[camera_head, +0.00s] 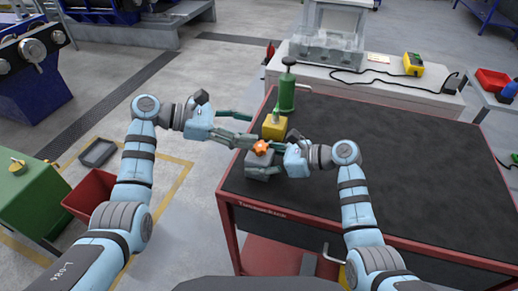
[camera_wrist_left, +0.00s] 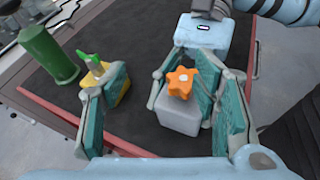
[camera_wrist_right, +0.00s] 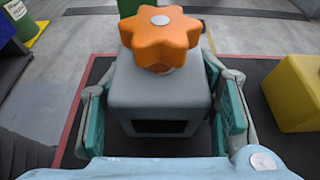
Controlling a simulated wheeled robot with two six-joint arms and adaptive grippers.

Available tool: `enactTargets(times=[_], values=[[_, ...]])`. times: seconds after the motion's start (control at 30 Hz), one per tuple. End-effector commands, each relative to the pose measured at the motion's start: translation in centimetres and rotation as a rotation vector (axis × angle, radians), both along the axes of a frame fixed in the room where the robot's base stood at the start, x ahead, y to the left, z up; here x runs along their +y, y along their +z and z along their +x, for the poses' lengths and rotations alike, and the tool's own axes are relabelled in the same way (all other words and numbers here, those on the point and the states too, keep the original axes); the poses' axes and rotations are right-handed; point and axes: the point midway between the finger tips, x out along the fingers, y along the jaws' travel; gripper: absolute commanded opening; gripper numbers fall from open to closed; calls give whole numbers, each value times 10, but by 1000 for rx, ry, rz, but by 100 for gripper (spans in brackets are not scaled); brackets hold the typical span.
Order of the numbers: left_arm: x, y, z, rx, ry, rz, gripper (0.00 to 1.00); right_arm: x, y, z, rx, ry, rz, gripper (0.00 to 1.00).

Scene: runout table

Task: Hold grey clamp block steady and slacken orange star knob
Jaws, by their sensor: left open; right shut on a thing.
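The grey clamp block (camera_head: 262,170) sits at the near left corner of the table, with the orange star knob (camera_head: 261,147) on its top. In the right wrist view the block (camera_wrist_right: 160,92) stands between the fingers of my right gripper (camera_wrist_right: 160,118), which is shut on its sides; the knob (camera_wrist_right: 160,38) is above the fingers. My left gripper (camera_head: 250,130) is open and empty, just behind and left of the knob. In the left wrist view the knob (camera_wrist_left: 180,82) shows between its spread fingers, nearer the right one. Contact with the knob cannot be told.
A yellow block (camera_head: 275,127) with a green top piece stands behind the clamp block, close to my left fingers. A green cylinder (camera_head: 287,92) stands farther back. The dark tabletop (camera_head: 420,170) to the right is clear. The table's red edge (camera_head: 224,180) is close on the left.

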Motion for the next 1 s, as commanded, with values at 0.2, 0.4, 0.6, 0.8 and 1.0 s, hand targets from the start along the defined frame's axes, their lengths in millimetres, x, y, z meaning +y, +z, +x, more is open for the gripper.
enactTargets(times=[0.2, 0.4, 0.6, 0.8, 1.0], values=[[54, -41, -51, 15, 249, -317, 55, 0, -2, -1, 4, 0, -2, 3], [62, -48, -69, 24, 327, -388, 55, 0, -1, -1, 3, 0, -1, 3], [23, -46, -50, 24, 325, -393, 55, 0, -1, 0, 2, -1, -1, 3], [-21, -47, -28, 25, 325, -390, 55, 0, -1, 0, 2, -1, -1, 3], [-39, -48, -18, 25, 326, -386, 55, -1, -1, 0, 2, -2, -1, 3]])
